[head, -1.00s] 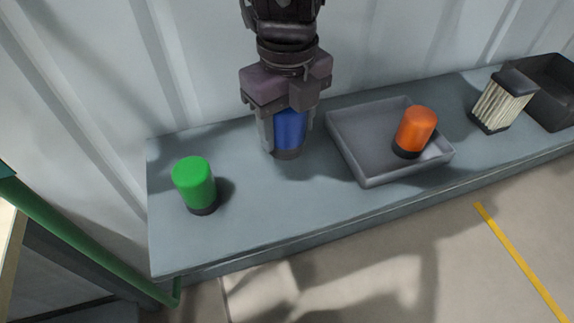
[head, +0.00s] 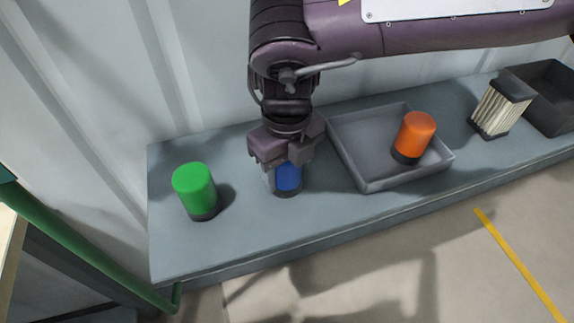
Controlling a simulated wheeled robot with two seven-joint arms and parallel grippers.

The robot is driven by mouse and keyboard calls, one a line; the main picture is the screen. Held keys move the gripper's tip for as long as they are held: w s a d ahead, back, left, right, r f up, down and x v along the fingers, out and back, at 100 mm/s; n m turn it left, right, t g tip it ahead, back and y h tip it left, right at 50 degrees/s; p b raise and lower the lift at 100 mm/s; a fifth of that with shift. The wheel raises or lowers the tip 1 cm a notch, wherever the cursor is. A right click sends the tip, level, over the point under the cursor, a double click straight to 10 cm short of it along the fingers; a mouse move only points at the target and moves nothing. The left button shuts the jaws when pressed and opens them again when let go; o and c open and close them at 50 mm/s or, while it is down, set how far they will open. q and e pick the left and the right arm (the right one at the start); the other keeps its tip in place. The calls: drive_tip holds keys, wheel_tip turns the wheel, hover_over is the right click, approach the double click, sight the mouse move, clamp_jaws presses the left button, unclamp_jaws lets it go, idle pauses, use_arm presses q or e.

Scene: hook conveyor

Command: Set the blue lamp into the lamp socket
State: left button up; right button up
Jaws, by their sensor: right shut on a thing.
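The blue lamp (head: 288,178) has a dark base and stands upright on or just above the grey shelf, left of the tray. My right gripper (head: 283,172) comes down from above and is shut on the blue lamp. Its fingers hide part of the lamp's upper body. I cannot tell whether the base touches the shelf. My left gripper is not in view. I do not see a lamp socket.
A green lamp (head: 194,190) stands on the shelf (head: 240,240) at left. An orange lamp (head: 415,135) stands in a grey tray (head: 372,186). A pleated filter (head: 500,106) and a dark bin (head: 552,95) are at right. A green rail (head: 80,245) runs along the left.

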drive_tip(key=o, duration=1)
drive_tip(key=shift+f, duration=0.1)
wheel_tip(320, 180, up, 12)
drive_tip(key=shift+r+p, duration=0.2)
drive_tip(key=shift+p, duration=0.1)
drive_tip(key=shift+f, duration=0.1)
